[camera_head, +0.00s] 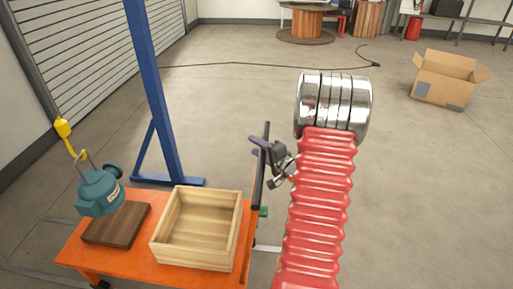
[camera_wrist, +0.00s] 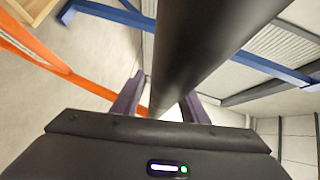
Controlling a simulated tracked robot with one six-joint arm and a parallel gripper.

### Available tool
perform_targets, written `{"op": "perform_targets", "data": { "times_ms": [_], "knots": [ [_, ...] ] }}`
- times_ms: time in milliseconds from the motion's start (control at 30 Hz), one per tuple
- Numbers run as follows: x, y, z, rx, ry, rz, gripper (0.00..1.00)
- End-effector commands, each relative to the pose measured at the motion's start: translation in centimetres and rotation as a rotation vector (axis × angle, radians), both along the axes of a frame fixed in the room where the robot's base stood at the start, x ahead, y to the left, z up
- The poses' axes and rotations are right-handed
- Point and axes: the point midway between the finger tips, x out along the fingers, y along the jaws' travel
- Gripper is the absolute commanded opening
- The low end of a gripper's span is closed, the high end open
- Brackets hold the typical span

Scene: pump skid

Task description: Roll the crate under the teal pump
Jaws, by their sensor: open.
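The teal pump (camera_head: 100,193) hangs at the left from a yellow hook block (camera_head: 62,128). It overlaps the back left of a dark brown wooden block (camera_head: 117,225); I cannot tell whether they touch. The open pale wooden crate (camera_head: 192,260) looks empty and stands right of the block, on an orange cart (camera_head: 75,251). My gripper (camera_head: 264,155) is at the cart's black handle bar (camera_head: 258,188), at the right end. In the wrist view the bar (camera_wrist: 205,40) runs between my open fingers (camera_wrist: 162,100). Contact with the bar cannot be told.
A blue gantry post (camera_head: 156,90) with a floor foot stands just behind the cart. A cardboard box (camera_head: 445,82) lies at the far right. A cable (camera_head: 270,66) crosses the floor near a wooden spool (camera_head: 305,22). Much of the middle floor is clear.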

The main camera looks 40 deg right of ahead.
Motion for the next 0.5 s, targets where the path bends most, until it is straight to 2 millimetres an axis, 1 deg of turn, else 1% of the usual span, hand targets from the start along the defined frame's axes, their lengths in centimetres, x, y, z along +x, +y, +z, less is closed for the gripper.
{"op": "perform_targets", "data": {
  "times_ms": [233,500],
  "knots": [
    [0.07,0.01,-0.02,0.001,0.000,0.000,0.40],
    [0.05,0.02,-0.02,0.001,0.000,0.000,0.22]
  ]
}}
